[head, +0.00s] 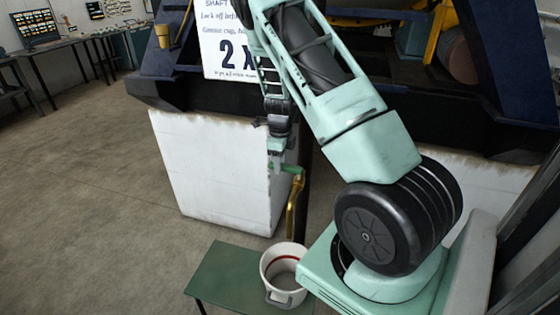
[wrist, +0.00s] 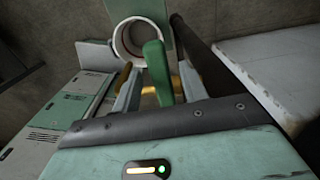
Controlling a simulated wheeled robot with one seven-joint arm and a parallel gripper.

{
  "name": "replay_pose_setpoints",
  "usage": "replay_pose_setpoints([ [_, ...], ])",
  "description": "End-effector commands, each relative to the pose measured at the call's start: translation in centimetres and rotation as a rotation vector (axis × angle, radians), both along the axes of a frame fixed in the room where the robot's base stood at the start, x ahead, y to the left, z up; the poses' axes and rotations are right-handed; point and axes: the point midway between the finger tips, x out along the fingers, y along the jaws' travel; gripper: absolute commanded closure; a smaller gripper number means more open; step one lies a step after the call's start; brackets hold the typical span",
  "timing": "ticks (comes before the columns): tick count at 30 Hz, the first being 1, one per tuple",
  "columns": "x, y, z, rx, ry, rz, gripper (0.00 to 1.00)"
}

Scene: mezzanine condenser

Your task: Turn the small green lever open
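The small green lever (head: 292,169) sits on top of a brass pipe (head: 292,200) that bends downward beside the white block. In the wrist view the lever (wrist: 158,72) stands up between the two fingers of my gripper (wrist: 160,88). The fingers are apart, with a visible gap on each side of the lever, so the gripper looks open around it. Parts of the brass pipe (wrist: 124,76) show behind the fingers. In the head view my gripper (head: 279,158) is small and partly dark, right at the lever's left end.
A white bucket (head: 268,264) with a red line inside stands below the pipe on a green table (head: 228,272). A white block (head: 205,175) is behind and left of the pipe. A dark post (head: 305,150) is close on the right. The floor at left is clear.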

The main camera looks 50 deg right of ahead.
Motion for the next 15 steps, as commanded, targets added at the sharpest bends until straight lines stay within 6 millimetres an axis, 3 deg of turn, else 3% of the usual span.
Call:
replay_pose_setpoints([
  [1,0.00,0.00,0.01,0.000,0.000,0.000,0.70],
  [4,0.00,0.00,0.03,0.000,0.000,0.000,0.98],
  [15,-0.08,0.22,0.01,0.000,-0.001,0.035,1.00],
])
